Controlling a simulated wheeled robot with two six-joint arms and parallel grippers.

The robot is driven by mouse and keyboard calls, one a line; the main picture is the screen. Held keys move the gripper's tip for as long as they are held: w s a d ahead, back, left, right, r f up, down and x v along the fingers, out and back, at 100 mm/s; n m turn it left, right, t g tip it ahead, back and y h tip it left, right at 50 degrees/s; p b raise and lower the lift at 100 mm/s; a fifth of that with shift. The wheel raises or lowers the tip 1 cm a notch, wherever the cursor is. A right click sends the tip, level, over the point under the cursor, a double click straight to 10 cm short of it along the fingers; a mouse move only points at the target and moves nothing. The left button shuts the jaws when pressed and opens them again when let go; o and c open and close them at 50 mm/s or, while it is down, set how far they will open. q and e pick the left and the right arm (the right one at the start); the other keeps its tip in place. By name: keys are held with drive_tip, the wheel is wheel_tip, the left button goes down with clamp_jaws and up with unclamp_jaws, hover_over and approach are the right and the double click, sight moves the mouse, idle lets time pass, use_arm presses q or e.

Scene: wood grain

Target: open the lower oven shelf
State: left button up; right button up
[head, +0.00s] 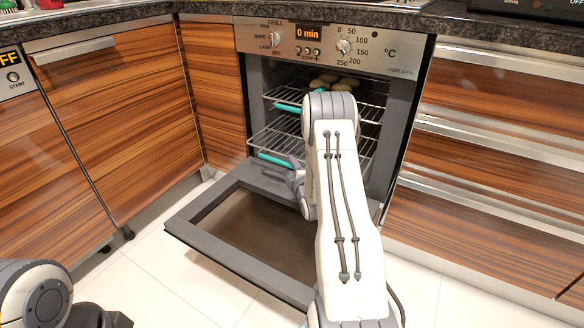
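The oven (393,100) stands open, its door (190,212) folded down flat. Inside, the lower oven shelf (262,141) is a wire rack with a teal front handle (274,159). The rack sits near the front of the cavity, and my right arm hides its right part. My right gripper (294,172) is just beside the right end of that handle, above the door. My arm covers much of it, so I cannot tell whether its fingers are open or touch the handle. My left arm shows only as a rounded link at the bottom left; its gripper is not clearly visible.
An upper wire rack (283,92) with its own teal handle (288,107) holds several pale round items (330,81). Wooden cabinets (110,130) flank the oven on the left, and drawers (490,175) on the right. The tiled floor (160,270) is clear left of the door.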

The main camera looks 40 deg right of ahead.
clamp_jaws()
drive_tip(key=shift+s+f, duration=0.1)
idle(1.1)
